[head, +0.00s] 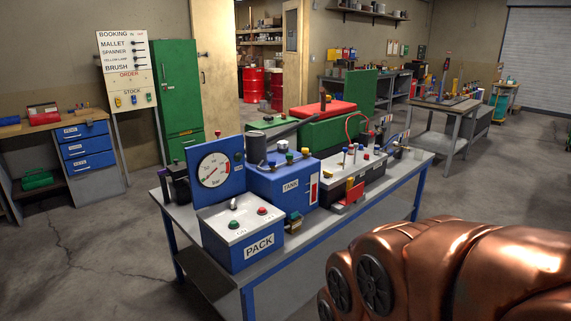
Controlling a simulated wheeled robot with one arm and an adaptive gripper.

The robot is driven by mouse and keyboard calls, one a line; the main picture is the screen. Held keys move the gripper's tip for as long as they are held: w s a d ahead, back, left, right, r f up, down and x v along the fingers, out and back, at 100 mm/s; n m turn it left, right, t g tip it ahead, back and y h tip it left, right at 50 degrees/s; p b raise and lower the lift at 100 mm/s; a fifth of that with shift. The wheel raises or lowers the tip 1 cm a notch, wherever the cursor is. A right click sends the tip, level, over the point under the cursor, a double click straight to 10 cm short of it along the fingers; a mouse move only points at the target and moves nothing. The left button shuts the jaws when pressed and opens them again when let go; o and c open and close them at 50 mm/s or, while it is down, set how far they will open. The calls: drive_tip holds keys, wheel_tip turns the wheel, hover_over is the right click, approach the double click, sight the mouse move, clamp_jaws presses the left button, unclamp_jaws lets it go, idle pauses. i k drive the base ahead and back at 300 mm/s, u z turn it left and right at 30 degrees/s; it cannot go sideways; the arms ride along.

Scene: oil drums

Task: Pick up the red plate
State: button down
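A small red plate-like piece (344,207) is at the front edge of the blue-legged bench, in front of a grey-topped black box (352,178). A yellow and red upright piece stands at its back; I cannot tell if they are joined. A larger flat red panel (322,111) lies on a green chest (325,133) behind the bench. I cannot tell for sure which of the two is the red plate. My copper arm fills the lower right corner. My gripper is not in view.
The bench (330,222) also carries a PACK box (240,238), a blue TANK box (283,183) and a dial gauge (213,170). A grey table (440,105) stands behind at right. Open floor (90,240) lies at left.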

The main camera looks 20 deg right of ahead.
sight(352, 194)
drive_tip(key=u, duration=0.3)
drive_tip(key=i, duration=0.8)
drive_tip(key=z, duration=0.7)
drive_tip(key=i, duration=0.85)
drive_tip(key=z, duration=2.25)
drive_tip(key=i, duration=2.55)
drive_tip(key=u, duration=0.9)
